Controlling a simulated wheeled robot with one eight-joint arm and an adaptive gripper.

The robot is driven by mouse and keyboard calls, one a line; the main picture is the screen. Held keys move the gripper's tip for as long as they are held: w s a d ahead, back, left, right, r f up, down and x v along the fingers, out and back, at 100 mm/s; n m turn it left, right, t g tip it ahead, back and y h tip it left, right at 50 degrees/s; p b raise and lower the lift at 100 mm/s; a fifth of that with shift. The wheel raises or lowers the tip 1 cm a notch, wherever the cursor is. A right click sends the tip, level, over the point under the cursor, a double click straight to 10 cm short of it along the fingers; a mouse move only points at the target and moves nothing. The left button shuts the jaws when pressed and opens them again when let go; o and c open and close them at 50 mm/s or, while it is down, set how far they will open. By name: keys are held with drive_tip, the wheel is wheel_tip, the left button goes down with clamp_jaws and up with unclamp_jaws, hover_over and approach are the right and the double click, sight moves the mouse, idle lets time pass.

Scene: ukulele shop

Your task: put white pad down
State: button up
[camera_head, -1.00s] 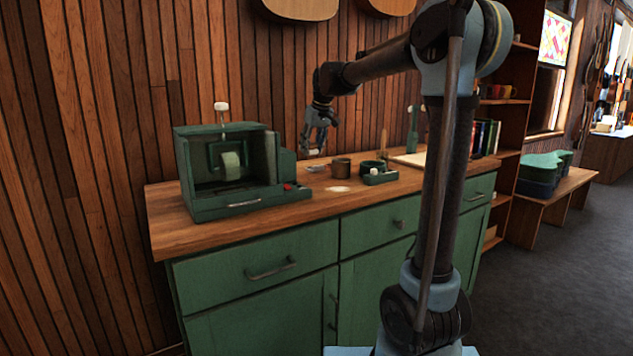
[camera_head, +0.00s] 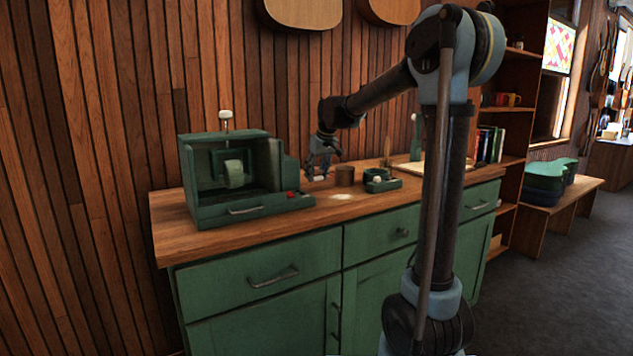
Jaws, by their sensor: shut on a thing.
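My gripper (camera_head: 319,172) is shut on a small pale thing, the white pad (camera_head: 318,178), at its fingertips. The pad is tiny in this view and partly hidden by the fingers. The gripper points down, low over the wooden counter top (camera_head: 240,226), between the green machine (camera_head: 232,178) on the left and a brown cup (camera_head: 345,176) on the right. I cannot tell whether the pad touches the counter.
A pale patch (camera_head: 341,196) lies on the counter in front of the cup. A light board (camera_head: 428,166) lies farther right. The front of the counter is mostly clear.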

sight(318, 175)
drive_tip(key=shift+f, duration=1.2)
drive_tip(key=shift+f, duration=0.35)
drive_tip(key=o, duration=1)
drive_tip(key=shift+f, duration=0.15)
drive_tip(key=shift+r, duration=0.3)
drive_tip(key=v, duration=1.7)
drive_tip(key=shift+r, duration=0.2)
